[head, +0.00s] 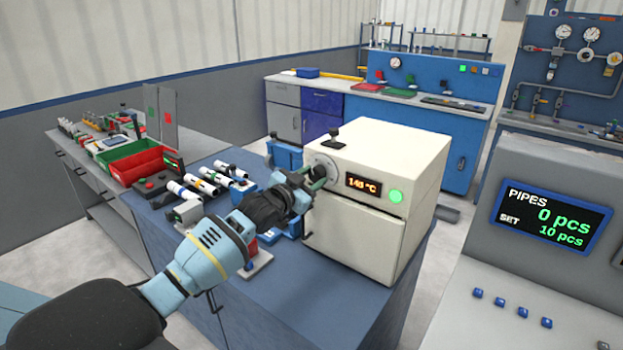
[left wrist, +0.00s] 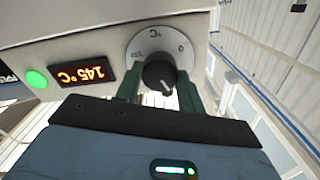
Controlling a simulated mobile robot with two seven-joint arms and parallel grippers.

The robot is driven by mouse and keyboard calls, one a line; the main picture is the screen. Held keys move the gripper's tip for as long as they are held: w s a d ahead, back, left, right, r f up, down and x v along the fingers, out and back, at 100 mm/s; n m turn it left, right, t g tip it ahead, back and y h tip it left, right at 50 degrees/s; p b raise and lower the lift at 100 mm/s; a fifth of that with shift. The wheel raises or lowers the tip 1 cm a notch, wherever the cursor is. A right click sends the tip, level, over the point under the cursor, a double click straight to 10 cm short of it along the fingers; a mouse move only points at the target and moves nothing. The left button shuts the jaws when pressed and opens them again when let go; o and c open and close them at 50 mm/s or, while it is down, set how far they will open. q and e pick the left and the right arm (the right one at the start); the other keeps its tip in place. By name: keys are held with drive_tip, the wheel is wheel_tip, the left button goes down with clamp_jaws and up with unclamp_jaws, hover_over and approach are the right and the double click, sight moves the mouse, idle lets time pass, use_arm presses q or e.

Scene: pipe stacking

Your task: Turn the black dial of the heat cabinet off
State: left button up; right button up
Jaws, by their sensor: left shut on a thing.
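The cream heat cabinet (head: 365,200) stands on the blue bench, with an orange display (head: 363,187) reading in the 140s °C and a lit green lamp (head: 396,197). Its black dial (left wrist: 160,72) sits on a round pale scale plate (left wrist: 148,45) marked °C and 0. My left gripper (head: 314,180) is at the front of the cabinet. In the left wrist view its two dark green fingers (left wrist: 160,95) lie on either side of the dial, shut on it. The dial's white mark points toward the gripper, away from the °C mark. My right gripper is not in view.
Left of the cabinet are several pipes (head: 205,182), a red bin (head: 137,166) and a green bin. A small black object (head: 333,138) is on the cabinet top. At right, a console screen (head: 551,221) reads PIPES 0 pcs, SET 10 pcs. The bench front is clear.

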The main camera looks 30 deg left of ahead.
use_arm(q)
drive_tip(key=n, duration=0.4)
drive_tip(key=shift+n, duration=0.3)
drive_tip(key=n, duration=1.4)
drive_tip(key=shift+n, duration=0.4)
drive_tip(key=o, duration=1)
drive_tip(key=shift+c, duration=0.2)
drive_tip(key=shift+s, duration=0.15)
drive_tip(key=s, duration=0.7)
drive_tip(key=shift+s+a, duration=0.3)
